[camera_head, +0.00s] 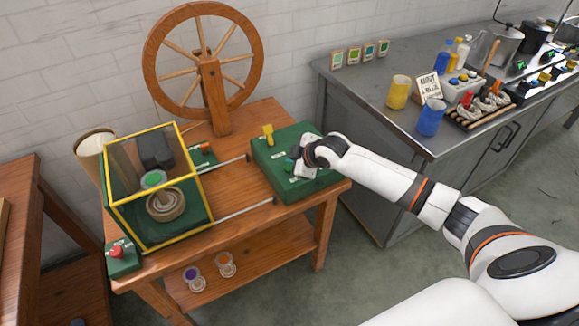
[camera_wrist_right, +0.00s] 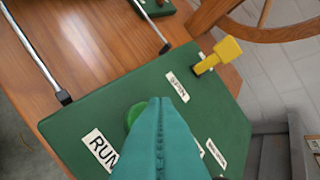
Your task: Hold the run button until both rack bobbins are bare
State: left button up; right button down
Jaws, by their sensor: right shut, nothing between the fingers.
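The green run button (camera_wrist_right: 134,113) sits on the green control box (camera_head: 267,158), beside a label reading RUN (camera_wrist_right: 100,150). My right gripper (camera_wrist_right: 160,101) is shut and empty, its teal fingertips over the button and hiding part of it. I cannot tell whether the button is pressed down. In the head view my right gripper (camera_head: 292,165) is low over the box. Two bobbins, one purple-centred (camera_head: 193,279) and one orange-centred (camera_head: 225,265), stand on the table's lower shelf. I cannot tell whether these are the rack bobbins or how much yarn they hold. My left gripper is out of view.
A yellow lever (camera_head: 268,134) stands on the box. A yellow-framed guard (camera_head: 150,248) encloses a round spool (camera_head: 166,204). A red button box (camera_head: 121,257) is at the table's front left. A wooden wheel (camera_head: 204,60) stands behind. A metal counter (camera_head: 360,84) with cups and bottles lies right.

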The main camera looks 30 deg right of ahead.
jog(key=shift+f, duration=0.1)
dwell(0.5)
jog(key=shift+f, duration=0.35)
